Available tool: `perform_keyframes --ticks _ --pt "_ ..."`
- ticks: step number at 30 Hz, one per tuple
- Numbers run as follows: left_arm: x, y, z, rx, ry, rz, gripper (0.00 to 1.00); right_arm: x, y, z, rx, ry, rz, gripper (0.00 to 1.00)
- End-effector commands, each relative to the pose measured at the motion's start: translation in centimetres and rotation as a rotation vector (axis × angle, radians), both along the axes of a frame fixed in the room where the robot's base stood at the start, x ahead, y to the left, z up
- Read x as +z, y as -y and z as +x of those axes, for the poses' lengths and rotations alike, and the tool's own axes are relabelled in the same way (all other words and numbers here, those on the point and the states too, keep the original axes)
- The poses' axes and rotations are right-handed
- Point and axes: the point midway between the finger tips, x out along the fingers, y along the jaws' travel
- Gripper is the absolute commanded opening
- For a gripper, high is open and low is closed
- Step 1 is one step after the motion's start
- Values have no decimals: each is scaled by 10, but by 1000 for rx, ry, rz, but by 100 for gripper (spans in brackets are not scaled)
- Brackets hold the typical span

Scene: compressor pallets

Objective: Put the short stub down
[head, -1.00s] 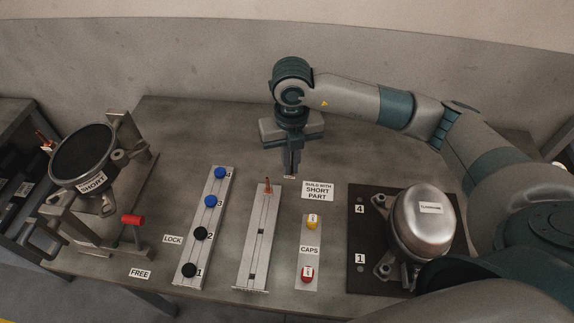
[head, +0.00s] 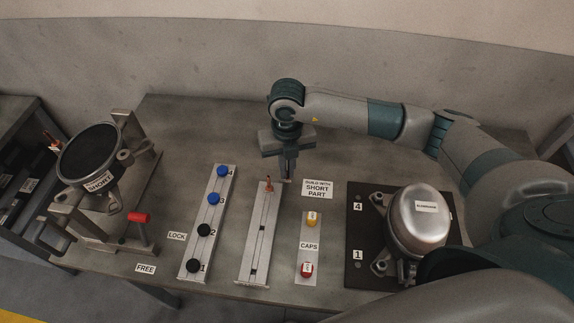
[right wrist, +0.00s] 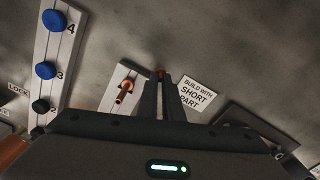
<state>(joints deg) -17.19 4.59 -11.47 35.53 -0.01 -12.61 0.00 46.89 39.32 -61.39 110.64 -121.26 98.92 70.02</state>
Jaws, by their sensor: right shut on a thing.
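My right gripper (head: 287,177) points down just behind and right of the far end of the middle slotted rail (head: 262,225). In the right wrist view its fingers are shut on the short stub (right wrist: 160,74), a small copper piece mostly hidden between the fingertips. In the head view the held stub is barely visible, low over the table; I cannot tell whether it touches. Another copper stub (head: 268,185) stands at the rail's far end, left of the fingers, and also shows in the right wrist view (right wrist: 124,92). My left gripper is out of view.
A rail (head: 189,255) with blue and black knobs lies left. A caps strip (head: 308,262) holds a yellow and a red cap. A "build with short part" sign (head: 318,188) lies right of the fingers. A compressor dome (head: 420,222) and a clamp fixture (head: 97,210) flank these.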

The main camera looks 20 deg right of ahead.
Motion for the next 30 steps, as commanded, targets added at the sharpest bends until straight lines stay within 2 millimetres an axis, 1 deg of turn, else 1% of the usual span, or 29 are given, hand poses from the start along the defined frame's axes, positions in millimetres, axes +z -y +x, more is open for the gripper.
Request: perform_keyframes --ticks 8,12,13,15,24,29,30 --pt "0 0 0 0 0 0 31 -2 0 0 0 0 0 0" --pt "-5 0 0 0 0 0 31 -6 0 0 0 0 0 0" --pt "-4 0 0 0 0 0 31 -5 0 0 0 0 0 11" --pt "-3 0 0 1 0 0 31 -4 0 0 0 0 0 25" --pt "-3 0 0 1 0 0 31 -4 0 0 0 0 0 25" --pt "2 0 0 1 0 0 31 1 0 0 0 0 0 25" --pt "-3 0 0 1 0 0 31 1 0 1 0 2 1 25"
